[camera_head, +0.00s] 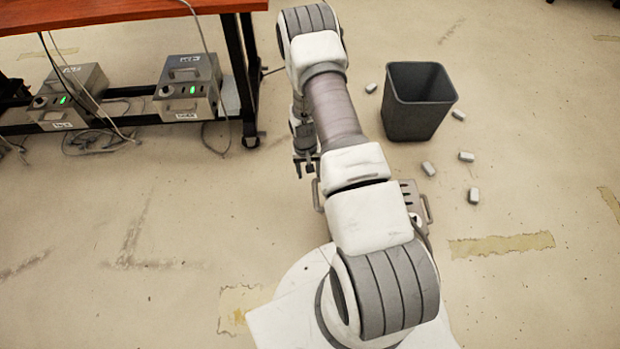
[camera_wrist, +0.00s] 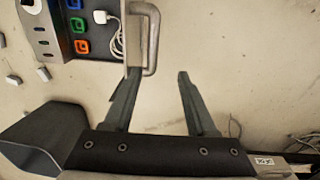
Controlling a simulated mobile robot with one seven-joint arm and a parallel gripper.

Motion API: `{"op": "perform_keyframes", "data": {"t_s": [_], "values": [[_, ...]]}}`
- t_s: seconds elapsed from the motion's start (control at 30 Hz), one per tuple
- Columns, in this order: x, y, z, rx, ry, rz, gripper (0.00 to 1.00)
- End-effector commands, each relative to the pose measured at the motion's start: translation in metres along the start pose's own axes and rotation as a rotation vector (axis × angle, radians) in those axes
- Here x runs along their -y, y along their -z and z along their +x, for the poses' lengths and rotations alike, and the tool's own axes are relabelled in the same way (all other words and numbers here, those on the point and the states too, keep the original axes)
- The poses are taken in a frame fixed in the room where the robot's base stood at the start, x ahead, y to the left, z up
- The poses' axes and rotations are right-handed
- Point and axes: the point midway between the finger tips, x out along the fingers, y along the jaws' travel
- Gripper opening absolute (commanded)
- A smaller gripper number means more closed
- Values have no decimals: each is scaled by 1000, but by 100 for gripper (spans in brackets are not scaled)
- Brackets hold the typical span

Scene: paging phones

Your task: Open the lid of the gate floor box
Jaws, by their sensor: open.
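A metal floor box stands on the floor, mostly hidden under my arm in the head view; its right handle (camera_head: 427,208) and left handle (camera_head: 317,195) show. In the wrist view, a box (camera_wrist: 103,48) at the top left has orange, green and blue framed sockets and a white plug with a cable. Its looped handle (camera_wrist: 152,40) is on its right side. I cannot make out a separate lid or a gate label on it. My gripper (camera_wrist: 159,75) is open and empty, just below the handle in the picture; it also shows in the head view (camera_head: 304,170).
Two grey boxes with green lights, one left (camera_head: 68,95) and one right (camera_head: 188,88), sit under the orange table (camera_head: 110,12). A dark bin (camera_head: 418,100) and several small grey blocks are at the right. Cables lie on the floor by the table; the left foreground is clear.

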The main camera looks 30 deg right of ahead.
Motion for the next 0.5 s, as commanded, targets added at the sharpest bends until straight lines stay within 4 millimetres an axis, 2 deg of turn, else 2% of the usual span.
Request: {"op": "perform_keyframes", "data": {"t_s": [0.03, 0.2, 0.5], "values": [[0, 0, -15, -1, 0, 0, 57], [0, 0, -40, -1, 0, 0, 57], [0, -1, -51, 1, -1, 0, 57]]}}
